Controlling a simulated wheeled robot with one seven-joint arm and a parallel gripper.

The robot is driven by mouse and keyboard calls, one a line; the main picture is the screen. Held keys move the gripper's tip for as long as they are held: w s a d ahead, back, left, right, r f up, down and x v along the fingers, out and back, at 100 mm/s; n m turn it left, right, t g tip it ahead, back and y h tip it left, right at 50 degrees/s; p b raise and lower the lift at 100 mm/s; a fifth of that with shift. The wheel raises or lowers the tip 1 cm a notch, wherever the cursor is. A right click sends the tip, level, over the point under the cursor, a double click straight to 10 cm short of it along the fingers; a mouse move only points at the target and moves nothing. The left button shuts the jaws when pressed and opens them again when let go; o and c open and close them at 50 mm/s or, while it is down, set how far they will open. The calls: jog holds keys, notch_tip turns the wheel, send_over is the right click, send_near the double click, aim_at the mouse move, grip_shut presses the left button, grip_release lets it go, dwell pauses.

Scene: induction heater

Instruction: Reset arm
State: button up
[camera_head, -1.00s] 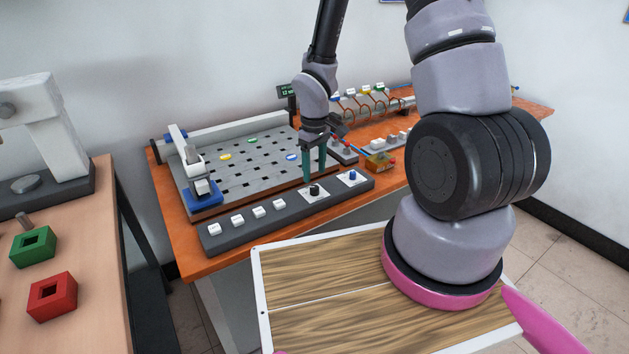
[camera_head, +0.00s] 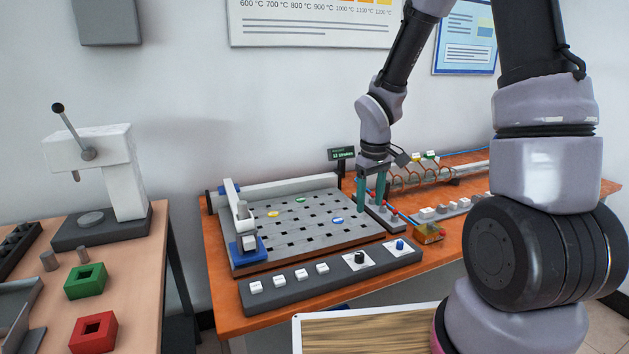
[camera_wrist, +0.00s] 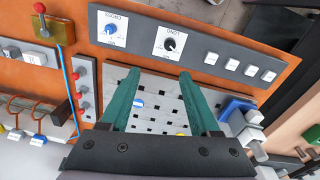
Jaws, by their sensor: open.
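My gripper (camera_head: 371,192) hangs from my arm over the right part of the perforated grey plate (camera_head: 293,230) on the orange bench. Its two green fingers are apart with nothing between them. In the wrist view my gripper (camera_wrist: 158,88) shows the plate and the dark control panel beyond its fingertips. The control panel (camera_head: 330,279) has several white buttons, a black knob (camera_head: 359,258) and a blue knob (camera_head: 400,244). The exact height of the fingertips above the plate is hard to tell.
A blue-and-white clamp (camera_head: 243,238) stands at the plate's left edge. A small brass box with a red-tipped lever (camera_head: 429,233) and copper coils (camera_head: 412,176) lie to the right. A side table holds a white press (camera_head: 107,170), a green block (camera_head: 85,281) and a red block (camera_head: 93,331).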

jog(key=s+d+r+m+t, duration=0.2)
jog(key=s+r+m, duration=0.1)
jog(key=r, duration=0.6)
jog(key=s+d+r+m+t, duration=0.1)
jog(key=s+d+r+m, duration=0.1)
jog(key=r, duration=0.6)
jog(key=s+r+m+t+y, duration=0.2)
jog(key=s+r+m+t, duration=0.1)
jog(key=s+r, duration=0.7)
jog(key=shift+s+r+m, duration=0.2)
jog(key=shift+r+m, duration=0.1)
jog(key=shift+m, duration=0.5)
jog(key=shift+d, duration=0.1)
